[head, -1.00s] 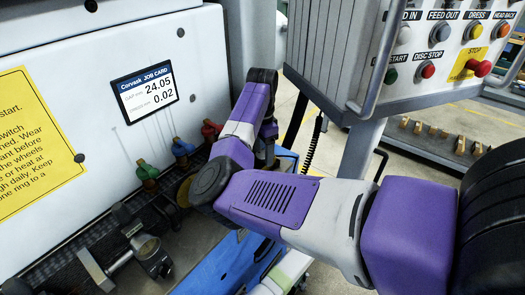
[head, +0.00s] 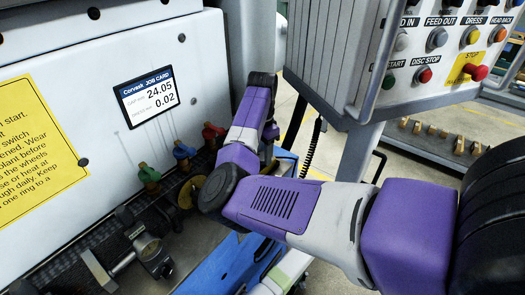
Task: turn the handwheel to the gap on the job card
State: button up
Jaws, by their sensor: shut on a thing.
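The job card (head: 148,99) is a small blue-topped label on the white machine panel in the head view. It reads gap 24.05 mm and dress 0.02 mm. My purple and white arm reaches in from the right, bends at a dark round joint, then rises to a black wrist. My gripper's fingers are not visible; the arm's own links cover that area. I cannot make out the handwheel or what the fingers touch. A brass-coloured round part (head: 186,194) shows just left of the arm's bend, partly hidden; I cannot tell what it is.
Green (head: 148,173), blue (head: 183,150) and red (head: 211,132) valve handles sit below the card. A metal clamp-like fixture (head: 147,250) stands at lower left. A button panel (head: 437,50) with a red stop button (head: 474,72) hangs at upper right. A yellow notice (head: 35,150) is at left.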

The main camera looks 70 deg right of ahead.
jog(key=n+p, duration=0.3)
jog(key=n, duration=0.1)
jog(key=shift+s+r+p, duration=0.1)
jog(key=shift+r+p, duration=0.1)
jog(key=shift+p, duration=0.2)
jog(key=n+p, duration=0.1)
jog(key=n, duration=0.3)
jog(key=shift+f, duration=0.15)
jog(key=n, duration=0.4)
jog(key=shift+n, duration=0.3)
jog(key=n, duration=1.3)
jog(key=shift+n, duration=0.3)
jog(key=n, duration=0.3)
jog(key=shift+n, duration=2.4)
